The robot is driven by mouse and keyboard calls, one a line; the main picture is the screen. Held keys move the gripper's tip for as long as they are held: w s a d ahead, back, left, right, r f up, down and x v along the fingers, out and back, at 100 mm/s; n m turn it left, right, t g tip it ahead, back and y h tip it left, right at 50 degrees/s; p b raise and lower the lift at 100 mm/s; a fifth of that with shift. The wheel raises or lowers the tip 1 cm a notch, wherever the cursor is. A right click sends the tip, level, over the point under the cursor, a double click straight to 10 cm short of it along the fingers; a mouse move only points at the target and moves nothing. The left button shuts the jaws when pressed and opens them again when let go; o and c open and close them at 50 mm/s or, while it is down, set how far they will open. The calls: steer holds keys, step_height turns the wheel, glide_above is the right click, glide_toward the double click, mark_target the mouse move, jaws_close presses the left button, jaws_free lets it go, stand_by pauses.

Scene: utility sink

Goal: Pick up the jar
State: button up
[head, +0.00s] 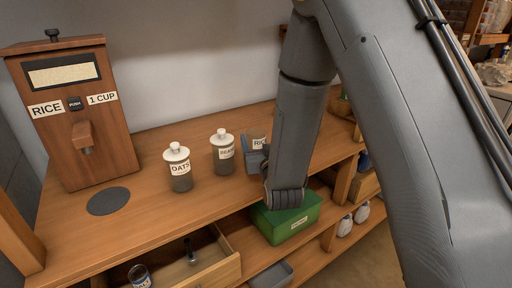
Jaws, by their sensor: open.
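Three labelled jars stand upright on the wooden counter. The oats jar (179,168) and the beans jar (222,153) have white lids and show clearly. A third jar (259,143), its label partly readable as "RI", is largely hidden by my arm and gripper. My gripper (257,161) is open, at the front of this third jar and right of the beans jar. Its far finger is mostly hidden behind my arm, and I cannot tell whether it touches the jar.
A wooden rice dispenser (85,120) stands at left, with a dark round mat (109,201) before it. An open drawer (190,262) below holds another jar (139,276). A green box (287,221) and white bottles (346,224) stand on the lower shelf.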

mark_target(254, 130)
steer(key=w+p, duration=0.1)
steer(key=w, duration=0.1)
steer(key=w+a+p, duration=0.1)
steer(key=w, duration=0.1)
steer(key=w+a+p, duration=0.1)
steer(key=w, duration=0.1)
steer(key=shift+w+r, duration=0.1)
steer(key=shift+r, duration=0.15)
steer(key=shift+w+a+f, duration=0.1)
steer(key=shift+w, duration=0.2)
steer(key=c, duration=1.5)
steer(key=shift+c, duration=1.1)
